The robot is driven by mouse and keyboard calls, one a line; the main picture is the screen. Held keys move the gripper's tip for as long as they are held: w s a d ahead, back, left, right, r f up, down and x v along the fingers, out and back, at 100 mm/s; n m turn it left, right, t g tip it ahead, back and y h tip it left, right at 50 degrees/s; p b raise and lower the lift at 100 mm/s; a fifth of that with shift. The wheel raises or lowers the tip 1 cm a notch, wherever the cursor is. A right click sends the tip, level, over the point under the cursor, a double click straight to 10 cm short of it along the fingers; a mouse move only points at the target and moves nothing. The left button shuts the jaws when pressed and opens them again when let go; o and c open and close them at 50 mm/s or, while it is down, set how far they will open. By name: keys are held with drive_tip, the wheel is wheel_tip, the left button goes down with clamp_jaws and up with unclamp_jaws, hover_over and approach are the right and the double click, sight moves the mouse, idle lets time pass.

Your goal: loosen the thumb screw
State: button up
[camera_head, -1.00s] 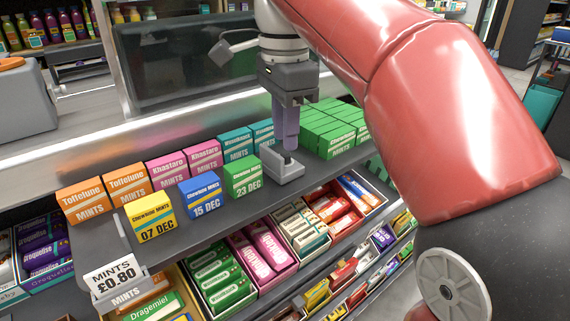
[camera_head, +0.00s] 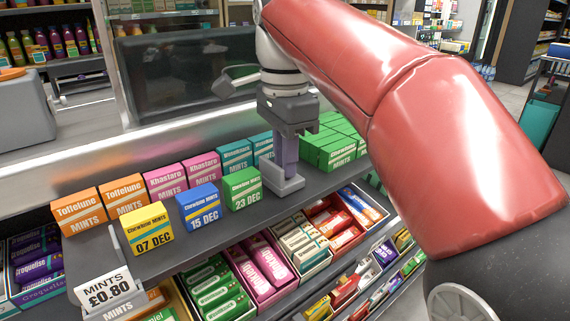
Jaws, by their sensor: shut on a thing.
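My gripper (camera_head: 287,164) points straight down over the grey end stop (camera_head: 284,185) on the counter's top shelf, right of the green mints box dated 23 DEC (camera_head: 242,189). Its purple-grey fingers reach down into the stop, close against its upright plate, and are shut on the thumb screw there. The screw itself is hidden by the fingers.
A blue box (camera_head: 200,206) and a yellow box (camera_head: 147,229) stand left along the shelf, with orange, pink and teal boxes behind. Stacked green boxes (camera_head: 333,152) stand close right of my gripper. Candy trays (camera_head: 264,292) lie below the front edge.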

drive_tip(key=shift+r+n, duration=0.15)
drive_tip(key=shift+n, duration=0.35)
drive_tip(key=o, duration=0.5)
drive_tip(key=shift+o, duration=0.2)
wheel_tip(320, 180, up, 3)
drive_tip(key=p, duration=0.3)
drive_tip(key=shift+r+p, duration=0.3)
drive_tip(key=shift+r, duration=0.55)
